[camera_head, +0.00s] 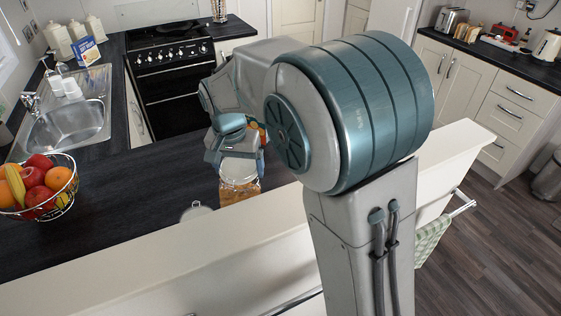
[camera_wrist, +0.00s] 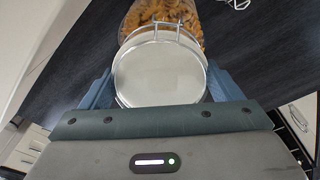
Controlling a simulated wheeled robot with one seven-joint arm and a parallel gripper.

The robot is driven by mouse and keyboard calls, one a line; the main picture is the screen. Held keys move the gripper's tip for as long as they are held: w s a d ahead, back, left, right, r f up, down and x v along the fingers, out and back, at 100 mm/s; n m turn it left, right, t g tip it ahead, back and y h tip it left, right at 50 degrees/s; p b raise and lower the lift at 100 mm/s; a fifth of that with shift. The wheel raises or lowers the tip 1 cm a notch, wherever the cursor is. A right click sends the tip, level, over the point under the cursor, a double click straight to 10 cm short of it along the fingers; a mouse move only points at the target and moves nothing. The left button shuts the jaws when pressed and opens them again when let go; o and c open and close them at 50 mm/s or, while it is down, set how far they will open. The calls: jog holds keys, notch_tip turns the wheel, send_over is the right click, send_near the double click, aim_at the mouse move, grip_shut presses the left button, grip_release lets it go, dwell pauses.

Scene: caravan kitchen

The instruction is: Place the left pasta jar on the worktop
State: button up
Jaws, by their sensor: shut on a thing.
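My gripper (camera_head: 236,158) is shut on a glass pasta jar (camera_head: 239,190) and holds it by the upper part. The jar has a pale round lid and orange-brown pasta inside, and looks about upright. In the wrist view the lid (camera_wrist: 158,75) sits between the two fingers, with pasta showing beyond it. The jar is in front of the dark worktop (camera_head: 120,205), near the pale ledge. I cannot tell whether its base touches anything. A round grey lid-like top (camera_head: 196,211) shows just left of it, and its lower part is hidden by the ledge.
A wire fruit bowl (camera_head: 68,200) stands at the left of the worktop. Beyond it are the sink (camera_head: 68,127), white canisters (camera_head: 60,40) and the black cooker (camera_head: 165,75). The pale ledge (camera_head: 160,265) runs along the near side.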

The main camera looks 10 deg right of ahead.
jog(key=shift+w+a+r+m, duration=0.15)
jog(key=shift+r+m, duration=0.35)
jog(key=shift+r, duration=0.1)
jog(key=r+m, duration=0.2)
jog(key=r+m+h+b, duration=0.1)
jog(key=r+m, duration=0.2)
jog(key=r+m+h, duration=0.1)
jog(key=r+m, duration=0.2)
jog(key=shift+a+r+g, duration=0.25)
jog(key=shift+a+g, duration=0.05)
jog(key=shift+a, duration=0.05)
notch_tip(320, 180, up, 9)
jog(key=s+d+m+g+b, duration=0.1)
jog(key=s+m+g+b, duration=0.15)
jog(key=m, duration=0.65)
jog(key=p, duration=0.4)
send_near(243, 198)
jog(key=shift+h, duration=0.3)
jog(key=f, duration=0.4)
jog(key=w+d+f, duration=0.1)
jog(key=f, duration=0.3)
jog(key=d+f, duration=0.1)
jog(key=f, duration=0.4)
jog(key=shift+w+d, duration=0.1)
jog(key=shift+w, duration=0.25)
jog(key=shift+f, duration=0.1)
jog(key=shift+f+b, duration=0.25)
jog(key=shift+b, duration=0.15)
jog(key=o, duration=1.9)
jog(key=shift+s, duration=0.1)
